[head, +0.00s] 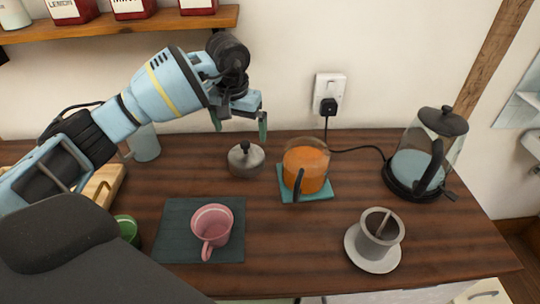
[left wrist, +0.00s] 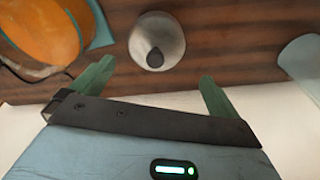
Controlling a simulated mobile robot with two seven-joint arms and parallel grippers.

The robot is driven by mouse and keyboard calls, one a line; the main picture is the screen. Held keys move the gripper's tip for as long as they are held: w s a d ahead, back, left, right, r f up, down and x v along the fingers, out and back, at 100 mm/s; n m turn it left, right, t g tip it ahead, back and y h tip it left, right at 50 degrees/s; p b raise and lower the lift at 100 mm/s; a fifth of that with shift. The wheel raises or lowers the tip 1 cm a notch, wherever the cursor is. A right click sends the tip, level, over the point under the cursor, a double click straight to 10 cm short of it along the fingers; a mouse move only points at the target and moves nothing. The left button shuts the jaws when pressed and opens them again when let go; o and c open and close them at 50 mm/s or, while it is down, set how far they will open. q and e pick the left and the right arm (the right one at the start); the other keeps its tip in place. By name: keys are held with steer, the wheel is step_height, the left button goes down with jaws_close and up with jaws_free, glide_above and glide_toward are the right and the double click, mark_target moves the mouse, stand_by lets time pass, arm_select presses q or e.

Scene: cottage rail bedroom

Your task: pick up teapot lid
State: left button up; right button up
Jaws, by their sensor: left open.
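The teapot lid (head: 246,160) is a grey metal dome with a black knob, lying on the dark wooden table. In the left wrist view the lid (left wrist: 157,42) shows from above, beyond and between the fingers. My left gripper (head: 239,122) is open and empty, its green fingers pointing down above and slightly behind the lid. In the left wrist view the open fingers of my left gripper (left wrist: 152,86) are apart from the lid. A glass teapot with orange liquid (head: 304,168) stands uncovered on a teal mat to the right of the lid. My right gripper is not in view.
A pink mug (head: 211,232) stands on a dark mat in front of the lid. A grey cup (head: 379,234) on a saucer and a kettle (head: 418,160) are to the right. A light blue cup (head: 144,144) stands left. A wall socket (head: 330,92) is behind.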

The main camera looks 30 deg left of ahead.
mark_target(245, 142)
arm_select(q)
steer(key=shift+w+d, duration=0.2)
steer(key=shift+d, duration=0.05)
steer(key=shift+a+f, duration=0.1)
steer(key=shift+f, duration=0.05)
steer(key=shift+f, duration=0.25)
steer(key=shift+w+f+p, duration=0.2)
steer(key=shift+w+f, duration=0.05)
steer(key=shift+f, duration=1.5)
steer(key=shift+w+f+p, duration=0.2)
steer(key=shift+f, duration=1.55)
steer(key=c, duration=0.8)
